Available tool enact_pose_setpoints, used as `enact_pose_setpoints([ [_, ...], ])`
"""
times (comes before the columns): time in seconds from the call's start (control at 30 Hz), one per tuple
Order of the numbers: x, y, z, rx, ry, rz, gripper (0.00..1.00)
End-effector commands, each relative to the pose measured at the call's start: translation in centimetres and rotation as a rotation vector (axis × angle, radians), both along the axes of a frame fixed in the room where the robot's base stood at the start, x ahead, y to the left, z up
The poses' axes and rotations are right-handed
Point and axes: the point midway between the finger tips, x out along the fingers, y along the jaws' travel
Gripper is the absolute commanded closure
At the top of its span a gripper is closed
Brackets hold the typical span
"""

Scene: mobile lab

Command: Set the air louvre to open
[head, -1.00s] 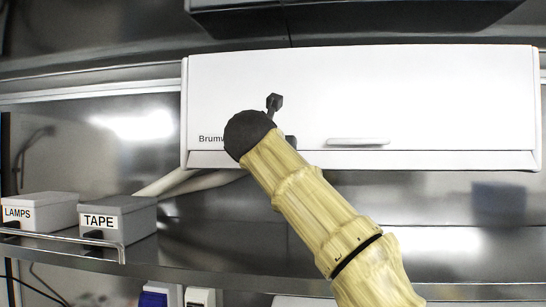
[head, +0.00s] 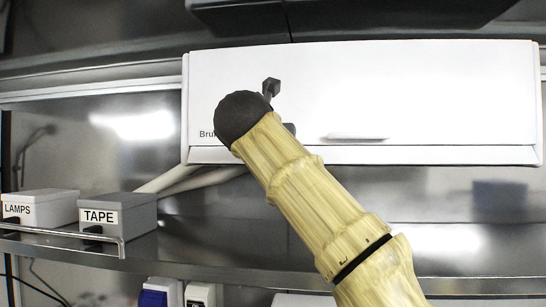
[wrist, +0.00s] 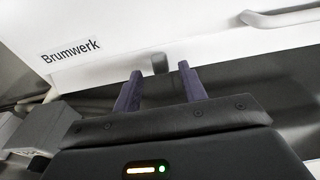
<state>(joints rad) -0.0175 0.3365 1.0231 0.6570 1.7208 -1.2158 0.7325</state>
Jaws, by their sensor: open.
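The white wall unit (head: 450,100) has a narrow strip along its bottom edge and a pale bar handle (head: 358,137) low on its front. It also fills the top of the wrist view (wrist: 200,25), with a "Brumwerk" label at left. A small dark grey knob (wrist: 159,63) sits at the unit's lower edge. My gripper (wrist: 160,70) is open, with one finger on each side of the knob in the picture. I cannot tell whether they touch it. In the head view my wrist hides most of the gripper and the knob. I cannot make out the louvre's position.
Grey boxes marked LAMPS (head: 40,207) and TAPE (head: 118,220) stand on the steel shelf (head: 230,258) at left, behind a rail (head: 60,236). Pale pipes (head: 190,180) run under the unit's left end. The shelf right of the TAPE box looks clear.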

Motion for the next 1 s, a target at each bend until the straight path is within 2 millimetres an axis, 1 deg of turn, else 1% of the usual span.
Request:
enact_pose_setpoints([
  [0.03, -1.2, 0.3, -0.1, 0.002, -0.003, 0.003, 0.58],
  [0.3, -6.4, 1.4, 0.7, 0.001, -0.002, 0.004, 0.58],
  [0.5, -10.3, 2.1, 1.3, 0.001, -0.002, 0.004, 0.58],
  [0.6, -11.7, 2.4, 1.6, 0.0, -0.001, 0.004, 0.58],
  [0.7, -12.6, 2.5, 1.8, 0.0, 0.0, 0.001, 0.58],
  [0.77, -12.9, 2.5, 1.8, 0.0, 0.0, 0.001, 0.58],
  [1.0, -13.0, 2.5, 1.8, 0.0, 0.0, 0.0, 0.58],
])
